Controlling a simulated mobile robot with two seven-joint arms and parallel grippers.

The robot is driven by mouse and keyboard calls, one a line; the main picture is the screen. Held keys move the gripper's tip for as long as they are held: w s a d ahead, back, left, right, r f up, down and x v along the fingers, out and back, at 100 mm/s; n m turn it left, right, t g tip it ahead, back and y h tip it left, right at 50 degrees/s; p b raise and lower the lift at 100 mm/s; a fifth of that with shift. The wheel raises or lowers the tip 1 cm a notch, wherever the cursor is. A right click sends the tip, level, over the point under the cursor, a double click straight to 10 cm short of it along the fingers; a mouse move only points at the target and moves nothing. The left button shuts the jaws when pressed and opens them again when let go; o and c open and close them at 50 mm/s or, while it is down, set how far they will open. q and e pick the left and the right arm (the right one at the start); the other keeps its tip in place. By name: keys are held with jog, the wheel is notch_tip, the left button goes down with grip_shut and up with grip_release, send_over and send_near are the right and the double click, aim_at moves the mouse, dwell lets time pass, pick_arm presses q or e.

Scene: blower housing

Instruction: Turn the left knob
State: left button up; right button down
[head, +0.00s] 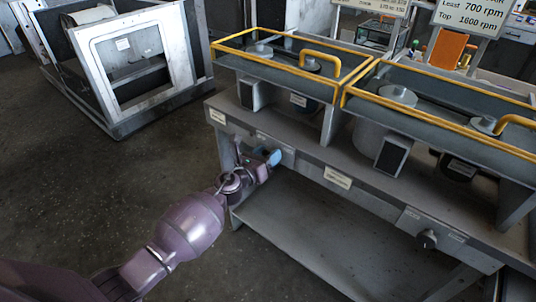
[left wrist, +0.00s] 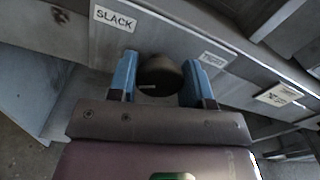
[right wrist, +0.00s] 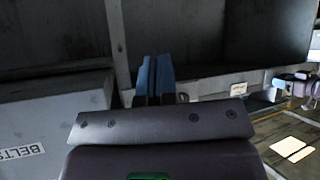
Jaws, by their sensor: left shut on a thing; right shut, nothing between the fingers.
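The left knob (left wrist: 160,74) is dark and round, on the grey front panel of the bench. In the left wrist view it sits between the blue fingers of my left gripper (left wrist: 161,82), which is shut on it. A short pale mark on its face lies about level. In the head view my left gripper (head: 266,160) is at the bench's left front and hides this knob. A second dark knob (head: 427,240) is on the front panel farther right. My right gripper (right wrist: 155,80) shows only in the right wrist view, shut and empty.
A "SLACK" label (left wrist: 117,17) is left of the knob. Yellow-railed trays (head: 290,68) top the bench above, and a lower shelf (head: 310,235) runs below. A sign (head: 474,16) reads least 700 rpm, top 1600 rpm. A grey "BELTS" box (right wrist: 60,115) is near my right gripper.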

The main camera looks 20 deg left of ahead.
pick_arm(q)
jog(key=n, duration=0.5)
jog(key=shift+p, duration=0.3)
jog(key=n+p, duration=0.1)
jog(key=n, duration=0.4)
jog(key=shift+a+n, duration=0.1)
jog(key=shift+n, duration=1.2)
jog(key=n+p, duration=0.1)
jog(key=n, duration=0.2)
jog(key=shift+f+n, duration=0.1)
jog(key=shift+n, duration=0.2)
jog(key=shift+n+p, duration=0.3)
jog(key=shift+n, duration=0.8)
jog(key=shift+f+n, duration=0.1)
jog(key=shift+n, duration=0.6)
pick_arm(e)
jog(key=shift+s+d+r, duration=0.2)
jog(key=shift+r, duration=0.35)
jog(key=shift+s+d+r, duration=0.15)
jog(key=shift+r, duration=0.4)
pick_arm(q)
jog(key=shift+n, duration=0.3)
pick_arm(e)
jog(key=shift+r, duration=0.1)
pick_arm(q)
jog(key=shift+f, duration=0.1)
